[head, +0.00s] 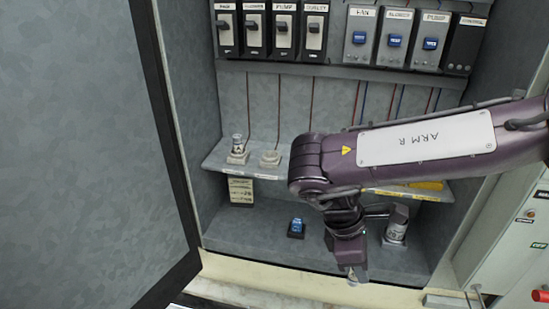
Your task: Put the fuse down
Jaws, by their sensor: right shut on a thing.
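My right gripper (354,271) hangs pointing down in front of the cabinet floor, near its front edge. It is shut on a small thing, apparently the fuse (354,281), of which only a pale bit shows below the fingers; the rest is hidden. A similar fuse-like cylinder (237,143) stands upright in a holder at the left of the shelf. A holder beside it (270,157) looks empty. My left gripper is not in view.
A blue-topped block (297,227) and a pale labelled cylinder (397,226) stand on the cabinet floor (255,240), either side of my right gripper. Above is the shelf (217,157), with a row of switches (390,40) higher up. An open door (90,150) stands left.

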